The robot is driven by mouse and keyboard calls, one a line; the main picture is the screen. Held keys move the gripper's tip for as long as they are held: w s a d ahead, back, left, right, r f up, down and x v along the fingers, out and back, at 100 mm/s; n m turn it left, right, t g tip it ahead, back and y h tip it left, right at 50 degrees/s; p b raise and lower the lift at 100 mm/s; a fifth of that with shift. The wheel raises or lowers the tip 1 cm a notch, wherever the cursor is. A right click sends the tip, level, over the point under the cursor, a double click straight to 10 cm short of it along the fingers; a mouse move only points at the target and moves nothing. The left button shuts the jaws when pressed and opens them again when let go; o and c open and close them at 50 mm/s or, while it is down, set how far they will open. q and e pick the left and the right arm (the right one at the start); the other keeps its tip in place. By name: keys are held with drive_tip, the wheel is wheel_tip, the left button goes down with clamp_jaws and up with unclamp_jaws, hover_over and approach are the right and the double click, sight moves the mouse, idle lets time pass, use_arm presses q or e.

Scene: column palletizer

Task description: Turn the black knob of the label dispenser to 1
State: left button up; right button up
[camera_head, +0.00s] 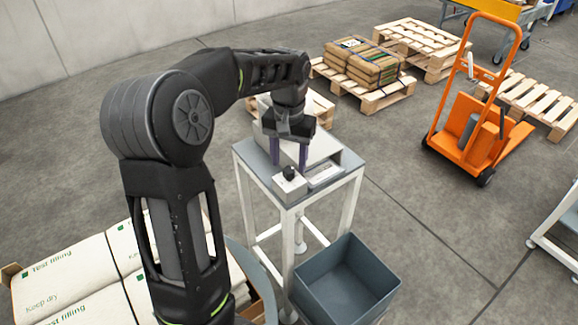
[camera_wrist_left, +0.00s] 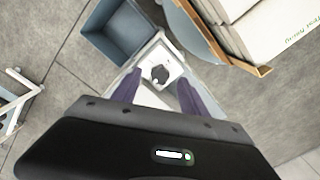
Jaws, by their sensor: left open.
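The black knob (camera_head: 289,172) sits on top of a small light box at the front of the label dispenser (camera_head: 325,150), on a small grey-topped table (camera_head: 333,191). The knob also shows in the left wrist view (camera_wrist_left: 160,74), on a pale plate; its setting is too small to read. My left gripper (camera_head: 289,166) points down just behind the knob, its two purple fingers apart. In the left wrist view the open left gripper (camera_wrist_left: 155,88) has the knob beyond and between its fingertips, with nothing held. My right gripper is not in view.
A grey-blue bin (camera_head: 345,280) stands on the floor before the table. White sacks (camera_head: 75,275) lie at the lower left. An orange pallet truck (camera_head: 475,130) and wooden pallets (camera_head: 415,40) stand behind.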

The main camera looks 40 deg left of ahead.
sight(289, 171)
use_arm(q)
drive_tip(key=shift+f, duration=1.55)
drive_tip(key=shift+c, duration=0.4)
clamp_jaws()
